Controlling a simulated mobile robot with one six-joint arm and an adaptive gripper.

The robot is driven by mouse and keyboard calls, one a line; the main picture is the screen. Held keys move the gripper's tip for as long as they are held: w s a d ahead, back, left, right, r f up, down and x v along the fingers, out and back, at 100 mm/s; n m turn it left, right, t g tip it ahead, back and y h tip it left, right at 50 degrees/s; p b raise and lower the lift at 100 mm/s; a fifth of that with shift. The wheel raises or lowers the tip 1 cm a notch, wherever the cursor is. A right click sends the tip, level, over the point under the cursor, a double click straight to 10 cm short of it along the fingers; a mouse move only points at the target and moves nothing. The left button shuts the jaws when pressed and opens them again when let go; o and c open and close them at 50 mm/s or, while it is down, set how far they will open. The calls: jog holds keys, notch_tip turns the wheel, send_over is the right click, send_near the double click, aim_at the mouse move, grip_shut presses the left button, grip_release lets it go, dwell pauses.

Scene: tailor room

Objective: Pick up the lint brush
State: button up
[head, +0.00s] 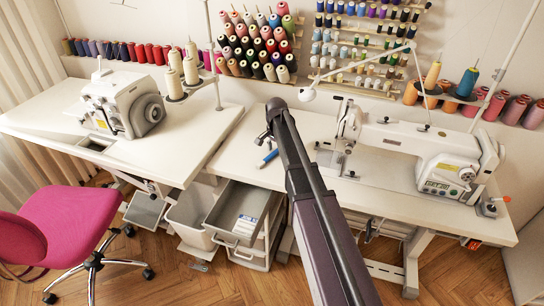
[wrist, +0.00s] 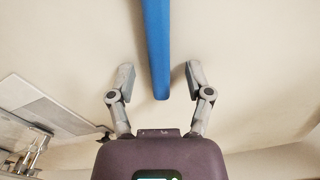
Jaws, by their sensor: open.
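A blue, long, narrow thing, which looks like the lint brush (head: 267,158), lies on the white table left of the right-hand sewing machine. In the wrist view the blue lint brush (wrist: 160,45) runs from the top edge down between my fingers, and its near end is level with them. My gripper (head: 264,137) is over the table at the brush, partly hidden by my arm in the head view. In the wrist view my gripper (wrist: 160,72) is open, with one finger on each side of the brush and a gap on both sides. The brush's far end is out of the wrist view.
A white sewing machine (head: 410,150) stands on the table to the right, and another machine (head: 125,100) stands on the left table. Thread cones (head: 258,45) fill the wall racks. An open grey drawer (head: 238,213) is below the table. A pink chair (head: 65,225) stands at left.

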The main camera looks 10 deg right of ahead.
aim_at(276, 151)
jog(key=c, duration=0.9)
jog(key=shift+r, duration=0.1)
notch_tip(276, 151, up, 3)
jog(key=p, duration=0.3)
jog(key=shift+r, duration=0.15)
jog(key=shift+s+r+p, duration=0.2)
jog(key=shift+r+p, duration=0.05)
jog(key=shift+p, duration=0.25)
jog(key=s, duration=1)
jog(key=s+r+p, duration=0.1)
jog(key=s, duration=0.4)
jog(key=shift+s+a, duration=0.15)
jog(key=shift+s, duration=0.15)
